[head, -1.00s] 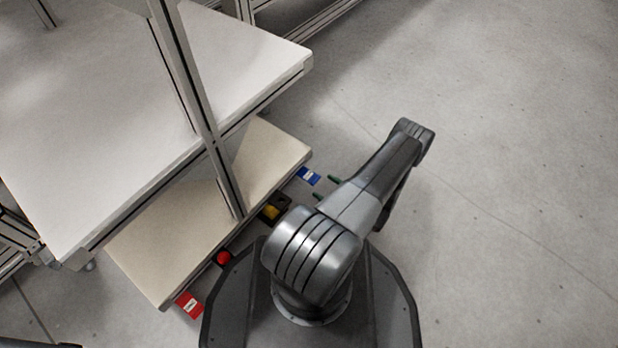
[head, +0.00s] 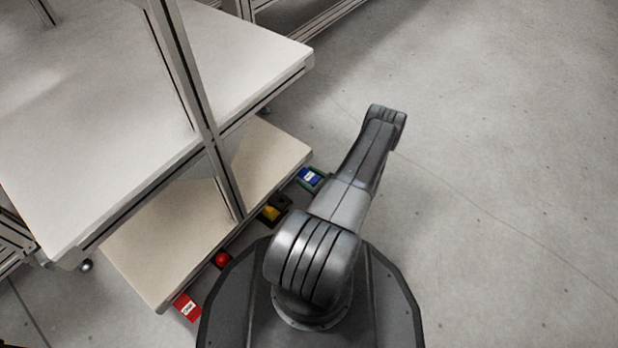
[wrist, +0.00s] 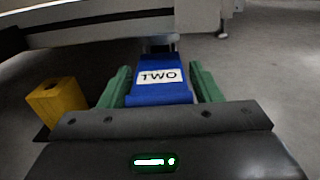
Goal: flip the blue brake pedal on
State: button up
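The blue brake pedal (head: 311,177) sticks out from the edge of the lower shelf in the head view. In the wrist view the blue pedal (wrist: 160,85) carries a white label reading "TWO". My gripper (wrist: 162,88) has its green fingers apart, one on each side of the pedal. The fingers are close to the pedal's sides; I cannot tell whether they touch it. In the head view my gripper (head: 312,178) is at the pedal, with green showing around the blue.
A yellow block (head: 271,212) in a dark housing, a red button (head: 222,259) and a red pedal (head: 187,307) line the shelf edge. The yellow block (wrist: 57,102) is left of my gripper in the wrist view. A metal post (head: 205,130) rises nearby. Floor to the right is clear.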

jog(key=c, duration=0.8)
dwell(0.5)
jog(key=o, duration=1.3)
jog(key=shift+o, duration=0.2)
jog(key=shift+d, duration=0.1)
jog(key=p+v, duration=0.3)
jog(key=v, duration=1)
jog(key=shift+s+d, duration=0.25)
jog(key=shift+s, duration=0.05)
